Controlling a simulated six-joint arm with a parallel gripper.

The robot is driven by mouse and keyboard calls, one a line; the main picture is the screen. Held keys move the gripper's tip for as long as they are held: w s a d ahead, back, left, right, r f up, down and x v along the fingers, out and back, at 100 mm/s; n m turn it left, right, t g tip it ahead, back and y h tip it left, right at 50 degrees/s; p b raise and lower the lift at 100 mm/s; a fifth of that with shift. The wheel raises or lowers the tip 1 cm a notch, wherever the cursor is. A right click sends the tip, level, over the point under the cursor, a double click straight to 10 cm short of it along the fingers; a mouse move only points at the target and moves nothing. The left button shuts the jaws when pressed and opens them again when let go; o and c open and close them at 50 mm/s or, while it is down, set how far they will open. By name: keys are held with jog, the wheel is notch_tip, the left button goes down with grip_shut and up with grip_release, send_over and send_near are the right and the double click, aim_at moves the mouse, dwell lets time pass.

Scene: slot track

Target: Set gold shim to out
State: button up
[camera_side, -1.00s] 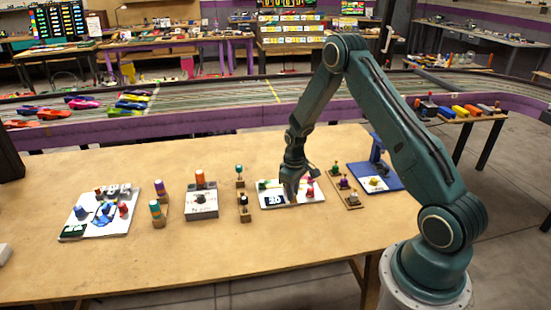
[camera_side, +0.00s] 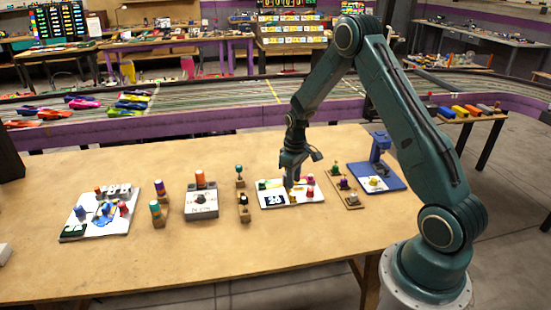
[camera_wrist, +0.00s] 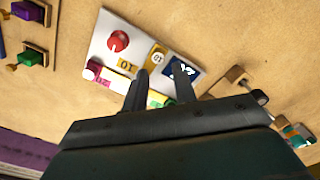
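A white board (camera_side: 316,197) lies on the table under my gripper; it also shows in the wrist view (camera_wrist: 101,38). In the wrist view it carries a red knob (camera_wrist: 118,41), a gold piece marked 10 (camera_wrist: 126,65), a second marked gold piece (camera_wrist: 157,53), and a dark blue panel (camera_wrist: 183,68). I cannot tell which gold piece is the shim, or its setting. My gripper (camera_side: 290,183) is above the board. In the wrist view its two fingers (camera_wrist: 160,70) are apart with nothing held between them; they partly hide the board's lower edge.
On the board's lower edge in the wrist view are a magenta-ended piece (camera_wrist: 98,72) and a green piece (camera_wrist: 157,100). Wooden knob blocks (camera_side: 244,205) stand left of the board. A wooden knob strip (camera_side: 347,190) and a blue stand (camera_side: 394,180) are at right. The table front is clear.

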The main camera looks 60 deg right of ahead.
notch_tip(320, 180, up, 8)
dwell(0.4)
notch_tip(320, 180, up, 10)
jog(key=t, duration=0.1)
send_over(292, 196)
jog(key=s+a, duration=0.3)
jog(key=a, duration=0.3)
jog(key=s+a+r+t, duration=0.2)
jog(key=s+a+r, duration=0.3)
jog(key=a+r, duration=0.15)
jog(key=s+a+r+t, duration=0.1)
jog(key=s+a+r, duration=0.1)
jog(key=s, duration=0.6)
jog(key=s+a+r+t, duration=0.1)
jog(key=s+a+r, duration=0.1)
jog(key=s+a, duration=0.3)
jog(key=s, duration=0.3)
jog(key=shift+a+r+t, duration=0.15)
jog(key=shift+r+t, duration=0.1)
jog(key=shift+t, duration=0.05)
